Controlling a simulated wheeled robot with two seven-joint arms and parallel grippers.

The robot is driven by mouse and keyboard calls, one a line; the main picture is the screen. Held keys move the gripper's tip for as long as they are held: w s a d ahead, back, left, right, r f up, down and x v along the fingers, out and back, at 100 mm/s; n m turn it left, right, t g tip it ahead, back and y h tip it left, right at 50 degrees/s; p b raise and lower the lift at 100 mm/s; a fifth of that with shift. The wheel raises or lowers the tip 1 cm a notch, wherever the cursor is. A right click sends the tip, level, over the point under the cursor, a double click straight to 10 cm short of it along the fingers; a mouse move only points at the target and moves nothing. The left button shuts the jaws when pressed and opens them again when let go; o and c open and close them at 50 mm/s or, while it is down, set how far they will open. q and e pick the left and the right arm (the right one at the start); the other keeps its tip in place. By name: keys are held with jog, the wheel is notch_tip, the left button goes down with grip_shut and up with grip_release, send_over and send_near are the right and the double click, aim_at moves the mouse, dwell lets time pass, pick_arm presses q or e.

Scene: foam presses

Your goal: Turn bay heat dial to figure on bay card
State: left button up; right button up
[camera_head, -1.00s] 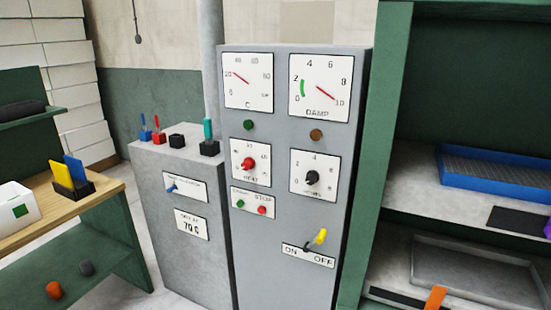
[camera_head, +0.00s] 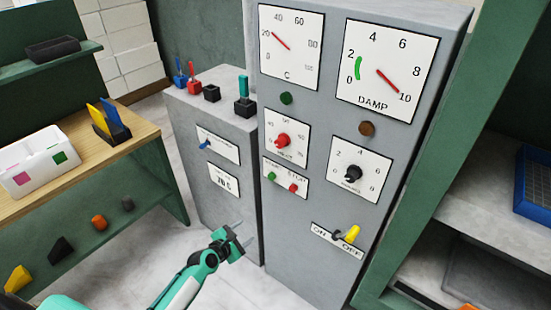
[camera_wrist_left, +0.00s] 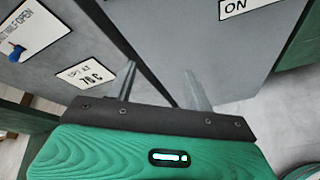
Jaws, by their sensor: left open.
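The heat dial (camera_head: 283,140) is a red knob on a white scale plate on the tall grey cabinet, under the C gauge (camera_head: 290,46). The gauge needle points near 20. The bay card (camera_head: 223,181) is a white plate on the lower grey cabinet. It also shows in the left wrist view (camera_wrist_left: 86,76) and reads 70 C. My left gripper (camera_head: 241,233) is open and empty, below and left of the dial, in front of the cabinets. Its two fingers also show in the left wrist view (camera_wrist_left: 158,80), apart with nothing between them. My right gripper is not in view.
A black hours dial (camera_head: 352,173), green and red buttons (camera_head: 281,182) and a yellow ON/OFF lever (camera_head: 350,235) sit near the heat dial. Small coloured-handled items (camera_head: 244,97) stand on the lower cabinet. A wooden bench (camera_head: 140,132) is at left, green shelving at right.

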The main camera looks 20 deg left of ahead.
pick_arm(q)
jog(key=w+r+n+t+h+p, duration=0.1)
jog(key=w+r+n, duration=0.1)
jog(key=r, duration=0.6)
jog(key=w+r+n+t+p, duration=0.1)
jog(key=w+r+n, duration=0.15)
jog(key=r, duration=0.45)
jog(key=n+t+h+p, duration=0.1)
jog(key=n+t+h, duration=0.1)
jog(key=n, duration=0.2)
send_near(278, 145)
jog(key=shift+m, duration=0.25)
jog(key=x, duration=0.7)
jog(key=shift+w+d, duration=0.15)
jog(key=shift+w, duration=0.15)
jog(key=shift+w+d, duration=0.15)
jog(key=shift+w, duration=0.35)
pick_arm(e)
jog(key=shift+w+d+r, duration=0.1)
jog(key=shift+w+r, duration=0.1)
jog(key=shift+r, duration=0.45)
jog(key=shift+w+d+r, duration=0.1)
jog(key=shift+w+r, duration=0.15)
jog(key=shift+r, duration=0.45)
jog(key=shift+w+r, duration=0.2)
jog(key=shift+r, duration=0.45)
pick_arm(q)
jog(key=shift+c, duration=0.4)
